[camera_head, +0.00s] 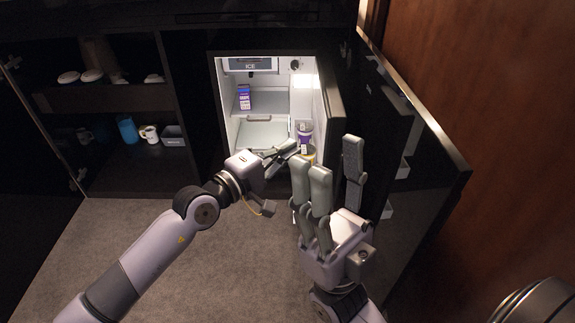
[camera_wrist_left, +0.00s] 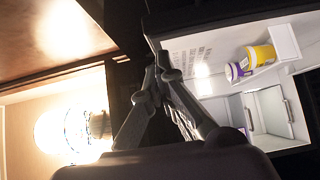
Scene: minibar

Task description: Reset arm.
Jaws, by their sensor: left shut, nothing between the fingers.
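My left arm comes in from the left in the head view. Its gripper (camera_head: 284,150) is in front of the open minibar fridge, near the opening. In the left wrist view my left gripper's fingers (camera_wrist_left: 158,58) come together at the tips, with nothing seen between them. My right gripper (camera_head: 330,155) stands upright in front of the fridge's right side. Its fingers are spread apart and empty. It hides part of the fridge's lower right edge.
The fridge (camera_head: 262,107) holds a purple box (camera_head: 244,97) on a shelf and a purple-and-white cup (camera_head: 305,131). Its open door (camera_head: 425,150) stands on the right, close to my right gripper. A left cabinet holds a blue cup (camera_head: 128,130). Carpet (camera_head: 230,260) lies clear.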

